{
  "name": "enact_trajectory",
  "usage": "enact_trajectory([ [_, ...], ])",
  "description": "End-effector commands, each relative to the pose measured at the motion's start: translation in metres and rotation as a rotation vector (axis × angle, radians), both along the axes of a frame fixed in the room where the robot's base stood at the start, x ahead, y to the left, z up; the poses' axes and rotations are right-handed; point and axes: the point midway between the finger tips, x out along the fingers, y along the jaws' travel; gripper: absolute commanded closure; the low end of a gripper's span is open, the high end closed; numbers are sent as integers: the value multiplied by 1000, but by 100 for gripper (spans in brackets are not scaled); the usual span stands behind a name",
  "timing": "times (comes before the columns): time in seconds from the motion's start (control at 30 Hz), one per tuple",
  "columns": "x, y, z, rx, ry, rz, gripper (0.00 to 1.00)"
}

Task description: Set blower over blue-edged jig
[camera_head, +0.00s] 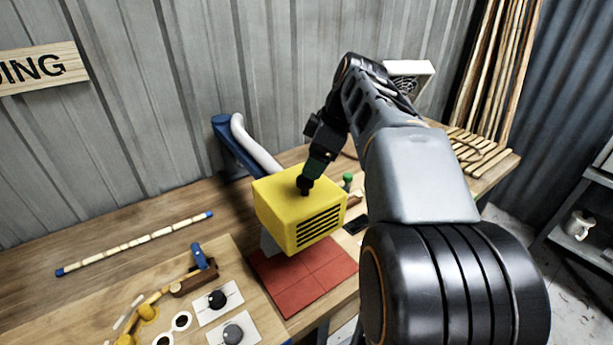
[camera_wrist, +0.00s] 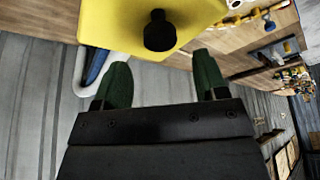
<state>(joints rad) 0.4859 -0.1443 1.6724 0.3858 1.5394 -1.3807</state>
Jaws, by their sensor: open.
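The blower is a yellow box (camera_head: 290,205) with dark louvres on its front, above the red tiled pad (camera_head: 318,288). It also fills the top of the wrist view (camera_wrist: 110,25). A black knob (camera_wrist: 160,32) stands on its top. My gripper (camera_head: 306,184) is at the knob in the head view. In the wrist view its green fingers (camera_wrist: 162,64) are apart, with the knob ahead of and between their tips. A wooden work board (camera_head: 225,262) lies front left; a small bit of blue shows at its lower right corner, the rest of its edge being cut off.
A white hose (camera_head: 255,148) on a blue arm (camera_head: 232,145) stands behind the blower. The board carries black dials (camera_head: 217,299), pegs and a blue-handled clamp (camera_head: 203,257). A segmented stick (camera_head: 135,243) lies on the bench. My arm hides much of the right side.

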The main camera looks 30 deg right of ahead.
Motion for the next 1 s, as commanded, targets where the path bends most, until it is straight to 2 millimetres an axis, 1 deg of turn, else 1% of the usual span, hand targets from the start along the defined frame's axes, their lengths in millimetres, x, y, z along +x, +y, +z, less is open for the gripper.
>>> enact_trajectory([
  [0.03, 2, 3, -8, 1, 2, 2, 34],
  [0.1, 5, 7, -18, 1, 2, 2, 34],
  [0.3, 10, 14, -38, 1, 1, 3, 34],
  [0.5, 12, 16, -46, 0, 0, 2, 34],
  [0.77, 13, 17, -47, 0, -1, 2, 34],
  [0.83, 13, 17, -47, 0, 0, 2, 38],
  [1.0, 13, 17, -47, 0, -1, 2, 54],
])
